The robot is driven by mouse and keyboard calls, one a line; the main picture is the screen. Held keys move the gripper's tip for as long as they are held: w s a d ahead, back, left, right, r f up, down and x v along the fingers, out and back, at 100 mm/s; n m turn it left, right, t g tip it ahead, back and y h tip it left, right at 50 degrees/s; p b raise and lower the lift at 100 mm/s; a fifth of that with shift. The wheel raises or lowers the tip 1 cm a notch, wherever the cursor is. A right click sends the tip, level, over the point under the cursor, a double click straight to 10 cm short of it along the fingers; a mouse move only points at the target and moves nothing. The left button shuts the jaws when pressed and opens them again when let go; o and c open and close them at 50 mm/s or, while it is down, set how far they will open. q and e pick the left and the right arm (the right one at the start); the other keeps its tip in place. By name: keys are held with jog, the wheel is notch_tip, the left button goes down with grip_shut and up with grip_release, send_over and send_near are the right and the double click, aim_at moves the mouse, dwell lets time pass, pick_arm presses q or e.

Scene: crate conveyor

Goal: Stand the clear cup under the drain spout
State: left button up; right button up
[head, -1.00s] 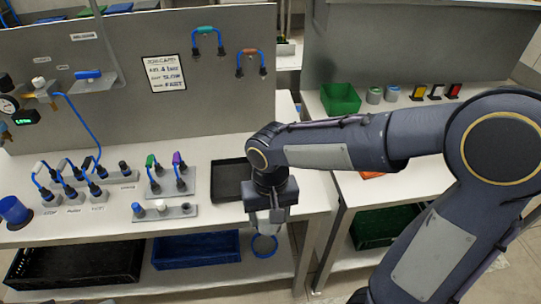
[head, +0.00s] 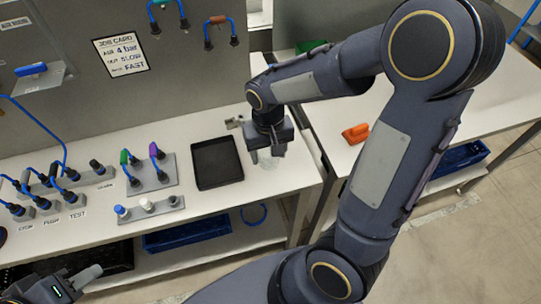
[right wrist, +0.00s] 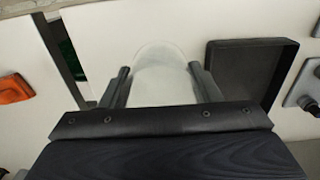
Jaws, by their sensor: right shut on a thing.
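The clear cup (right wrist: 163,75) is between the two fingers of my right gripper (right wrist: 163,88) in the right wrist view, and the gripper is shut on it. In the head view my right gripper (head: 267,152) is over the right end of the white bench, just right of the black tray. The cup (head: 265,158) shows faintly there; whether it touches the bench is unclear. A small grey metal fitting (head: 235,122), possibly the drain spout, is at the back of the bench, behind the gripper. My left gripper (head: 80,283) is at the lower left, partly cut off.
The black tray (head: 217,163) lies close left of my right gripper. Hose plugs stand on a grey block (head: 150,175) farther left. A gap separates the bench from a second table with an orange object (head: 356,133). A blue crate (head: 187,234) is below.

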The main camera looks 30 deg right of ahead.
jog(key=shift+w+d+f, duration=0.3)
jog(key=shift+f, duration=0.25)
jog(key=shift+w+d+f, duration=0.25)
jog(key=shift+d+f, duration=0.05)
jog(key=shift+f, duration=0.2)
jog(key=shift+w+d+f, duration=0.1)
jog(key=shift+f, duration=0.8)
jog(key=shift+w+d+f, duration=0.1)
jog(key=shift+f, duration=0.75)
jog(key=shift+f, duration=0.2)
jog(key=o, duration=1)
jog(key=shift+c, duration=0.2)
jog(key=shift+r, duration=0.15)
